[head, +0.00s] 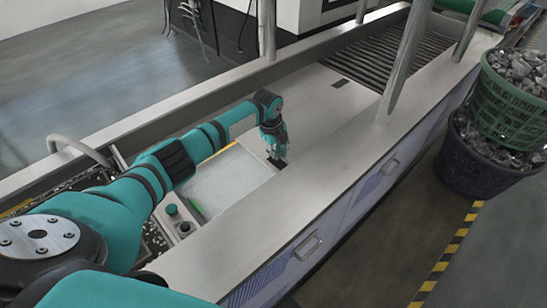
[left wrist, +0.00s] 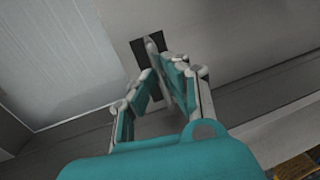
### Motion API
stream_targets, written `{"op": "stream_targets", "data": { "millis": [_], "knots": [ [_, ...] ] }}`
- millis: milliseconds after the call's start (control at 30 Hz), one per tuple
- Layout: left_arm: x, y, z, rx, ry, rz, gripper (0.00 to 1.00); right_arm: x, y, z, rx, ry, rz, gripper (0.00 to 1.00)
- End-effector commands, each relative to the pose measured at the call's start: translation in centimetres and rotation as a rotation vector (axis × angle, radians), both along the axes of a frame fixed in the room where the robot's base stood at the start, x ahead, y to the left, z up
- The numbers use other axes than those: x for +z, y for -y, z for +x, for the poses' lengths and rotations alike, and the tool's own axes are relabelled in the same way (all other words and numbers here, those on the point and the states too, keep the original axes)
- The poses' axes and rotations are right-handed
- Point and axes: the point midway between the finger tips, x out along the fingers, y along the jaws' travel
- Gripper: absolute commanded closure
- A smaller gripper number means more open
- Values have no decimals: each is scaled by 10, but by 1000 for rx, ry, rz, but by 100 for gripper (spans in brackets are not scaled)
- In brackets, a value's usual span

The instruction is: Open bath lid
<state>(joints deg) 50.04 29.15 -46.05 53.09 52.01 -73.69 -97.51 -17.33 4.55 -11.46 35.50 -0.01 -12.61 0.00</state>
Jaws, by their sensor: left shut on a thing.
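The bath lid looks like the pale flat panel (head: 222,182) set in the steel bench top; in the left wrist view a pale ribbed panel (left wrist: 55,65) fills the upper left. My left gripper (head: 280,160) points down at the panel's right edge, over a small black patch. In the left wrist view its fingers (left wrist: 158,68) are closed around a thin grey handle (left wrist: 152,48) that stands over the black patch (left wrist: 139,48). The fingers hide part of the handle. The panel appears to lie flat. My right gripper does not show.
A green button (head: 171,210) sits on a control box left of the panel. A bent grey pipe (head: 75,145) is farther left. Grey posts (head: 408,55) and a roller section (head: 375,50) stand beyond. A green basket (head: 515,100) and a purple basket (head: 485,165) of scrap stand at right.

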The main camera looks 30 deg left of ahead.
Motion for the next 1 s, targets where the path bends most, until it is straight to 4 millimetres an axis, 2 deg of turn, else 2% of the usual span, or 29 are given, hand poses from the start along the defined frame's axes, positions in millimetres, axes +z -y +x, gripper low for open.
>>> {"op": "stream_targets", "data": {
  "millis": [33,300,333,500,667,800,867,1000],
  "knots": [
    [-1,1,6,2,7,-2,100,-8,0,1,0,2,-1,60],
    [1,1,5,1,1,0,100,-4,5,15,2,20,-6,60],
    [1,1,5,1,0,1,88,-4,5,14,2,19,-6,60],
    [1,1,5,1,1,0,67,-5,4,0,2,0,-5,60],
    [1,1,5,1,2,-1,67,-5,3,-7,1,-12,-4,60],
    [4,1,5,1,3,0,67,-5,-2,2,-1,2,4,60],
    [9,1,4,1,4,-1,67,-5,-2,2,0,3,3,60],
    [31,-1,1,-1,5,0,67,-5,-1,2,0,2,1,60]
  ]
}}
